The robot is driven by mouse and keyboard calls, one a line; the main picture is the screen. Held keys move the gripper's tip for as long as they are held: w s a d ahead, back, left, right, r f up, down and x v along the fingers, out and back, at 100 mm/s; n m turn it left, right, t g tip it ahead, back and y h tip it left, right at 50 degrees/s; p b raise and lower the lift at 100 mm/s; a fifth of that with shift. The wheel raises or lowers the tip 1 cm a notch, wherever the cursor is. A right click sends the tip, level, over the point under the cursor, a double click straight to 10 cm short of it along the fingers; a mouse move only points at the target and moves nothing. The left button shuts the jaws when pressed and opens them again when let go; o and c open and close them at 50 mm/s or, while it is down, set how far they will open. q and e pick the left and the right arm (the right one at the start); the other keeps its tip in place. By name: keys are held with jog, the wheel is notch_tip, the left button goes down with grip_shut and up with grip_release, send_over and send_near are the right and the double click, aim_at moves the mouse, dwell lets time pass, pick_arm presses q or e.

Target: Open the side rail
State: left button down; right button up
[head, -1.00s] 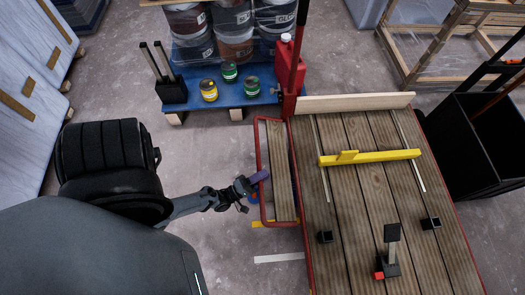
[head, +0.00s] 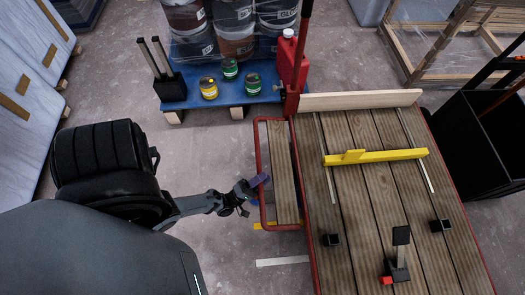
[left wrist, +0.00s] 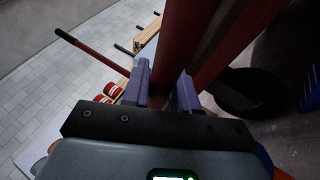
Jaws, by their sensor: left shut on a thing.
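The side rail (head: 257,150) is a red tubular frame around a long wooden plank (head: 284,175). It runs along the left side of the plank-topped cart (head: 345,225). My left gripper (head: 262,181) is at the rail's outer left bar, around the middle of its length. In the left wrist view, its purple fingers (left wrist: 163,88) are shut on a red bar (left wrist: 187,35) of the rail. The fingers hide part of the bar. My right gripper is not in view.
A yellow batten (head: 375,157), black blocks and a black stand (head: 400,255) are on the cart top. A blue pallet (head: 230,95) with buckets, tins and a red canister (head: 290,62) stands behind. A black bin (head: 470,140) is at right.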

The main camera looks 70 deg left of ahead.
pick_arm(q)
jog(key=shift+s+f, duration=0.1)
dwell(0.3)
dwell(0.3)
jog(key=c, duration=1.1)
grip_release()
jog(key=shift+o, duration=0.7)
jog(key=shift+s+a, duration=0.15)
jog(key=shift+s, duration=0.1)
jog(key=shift+s+f, duration=0.1)
jog(key=shift+f, duration=0.05)
jog(key=v, duration=1)
jog(key=shift+s, duration=0.3)
